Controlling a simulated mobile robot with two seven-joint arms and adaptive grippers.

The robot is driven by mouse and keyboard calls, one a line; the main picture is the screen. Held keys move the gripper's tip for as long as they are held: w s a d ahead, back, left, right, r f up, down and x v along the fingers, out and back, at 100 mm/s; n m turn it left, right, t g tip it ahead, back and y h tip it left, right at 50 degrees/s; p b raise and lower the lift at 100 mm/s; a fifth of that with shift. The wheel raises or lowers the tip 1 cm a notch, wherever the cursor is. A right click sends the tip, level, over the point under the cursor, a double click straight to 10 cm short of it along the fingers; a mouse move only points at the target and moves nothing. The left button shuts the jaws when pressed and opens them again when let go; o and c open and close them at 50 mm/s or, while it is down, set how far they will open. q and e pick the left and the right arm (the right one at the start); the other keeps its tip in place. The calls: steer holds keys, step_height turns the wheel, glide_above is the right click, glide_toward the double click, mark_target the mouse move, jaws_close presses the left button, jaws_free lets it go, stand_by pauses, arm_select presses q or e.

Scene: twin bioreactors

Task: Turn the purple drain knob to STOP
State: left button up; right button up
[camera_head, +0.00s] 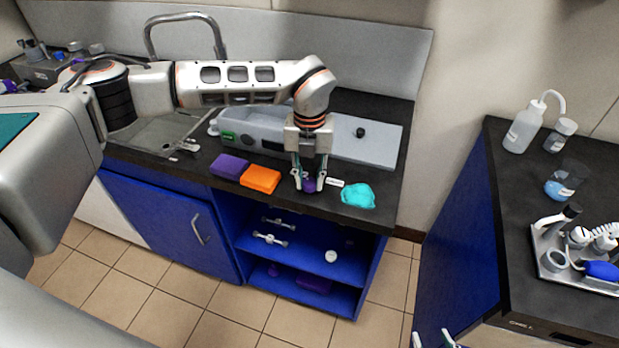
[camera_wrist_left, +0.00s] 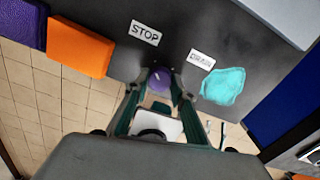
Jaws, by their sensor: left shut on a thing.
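The purple drain knob (camera_head: 309,186) is at the front of the dark counter. My left gripper (camera_head: 310,184) reaches down from above and is shut on it. In the left wrist view the knob (camera_wrist_left: 158,79) shows between the fingertips. The STOP label (camera_wrist_left: 145,33) and the DRAIN label (camera_wrist_left: 201,61) lie on the counter beyond the knob, to either side. I cannot tell which label the knob points to. Fingertips of my right gripper (camera_head: 432,340) show at the bottom edge of the head view, apart and empty.
A teal cloth (camera_head: 358,195) lies right of the knob. An orange block (camera_head: 260,179) and a purple block (camera_head: 229,166) lie left of it. A long grey device (camera_head: 365,143) stands behind. Bottles and a metal rack (camera_head: 550,262) are on the right-hand bench.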

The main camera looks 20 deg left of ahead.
mark_target(309, 182)
arm_select(q)
steer(key=o, duration=1.1)
step_height(309, 182, up, 12)
stand_by(0.4)
